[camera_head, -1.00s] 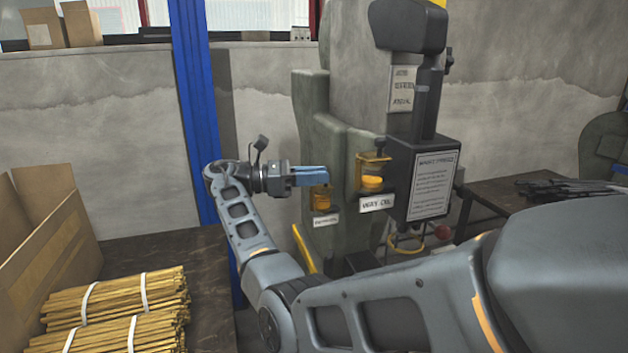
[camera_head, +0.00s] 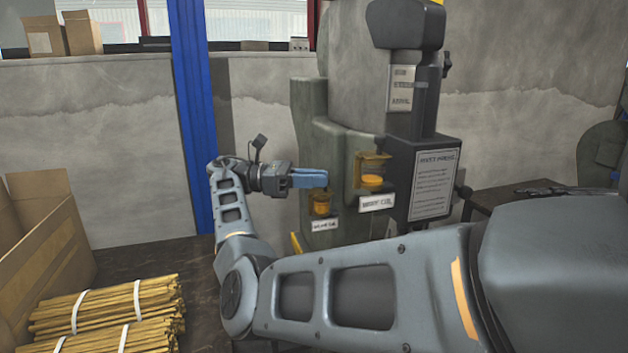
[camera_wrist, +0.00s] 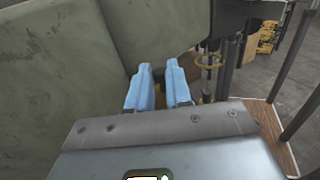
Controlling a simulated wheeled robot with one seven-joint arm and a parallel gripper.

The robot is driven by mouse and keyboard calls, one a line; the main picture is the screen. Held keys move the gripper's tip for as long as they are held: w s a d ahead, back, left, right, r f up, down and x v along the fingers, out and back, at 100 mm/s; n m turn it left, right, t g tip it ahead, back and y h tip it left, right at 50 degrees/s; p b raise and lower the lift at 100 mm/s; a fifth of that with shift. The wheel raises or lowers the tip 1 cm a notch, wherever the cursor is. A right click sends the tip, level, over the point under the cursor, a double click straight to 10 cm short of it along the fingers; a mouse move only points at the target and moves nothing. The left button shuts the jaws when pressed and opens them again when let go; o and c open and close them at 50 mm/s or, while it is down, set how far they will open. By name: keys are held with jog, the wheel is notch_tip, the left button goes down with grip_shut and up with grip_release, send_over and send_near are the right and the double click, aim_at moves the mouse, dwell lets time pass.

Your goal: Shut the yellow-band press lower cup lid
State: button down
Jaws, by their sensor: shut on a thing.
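The rivet press (camera_head: 333,150) stands right of the blue post. Its lower cup (camera_head: 321,207) is a small amber cup above a white label, low on the press's left side. A second amber cup (camera_head: 372,181) sits in a bracket to the right, a little higher. My gripper (camera_head: 325,178) has its blue fingers just above the lower cup, shut on the lower cup lid, which the fingers mostly hide. In the wrist view the fingers (camera_wrist: 164,90) stand a narrow gap apart beside the green press body. The lid's exact tilt cannot be told.
A dark box with a printed notice (camera_head: 430,180) juts from the press at right. A cardboard box (camera_head: 45,230) and bundled yellow rods (camera_head: 110,310) lie at left. The blue post (camera_head: 196,120) stands behind my wrist. A dark table (camera_head: 530,195) is at right.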

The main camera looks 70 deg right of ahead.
jog(key=c, duration=1)
grip_release()
jog(key=shift+c, duration=0.2)
jog(key=shift+w, duration=0.1)
jog(key=b+v, duration=0.6)
jog(key=v, duration=0.1)
jog(key=shift+w+b, duration=0.25)
jog(key=shift+b, duration=0.15)
jog(key=shift+a, duration=0.15)
jog(key=shift+f, duration=0.1)
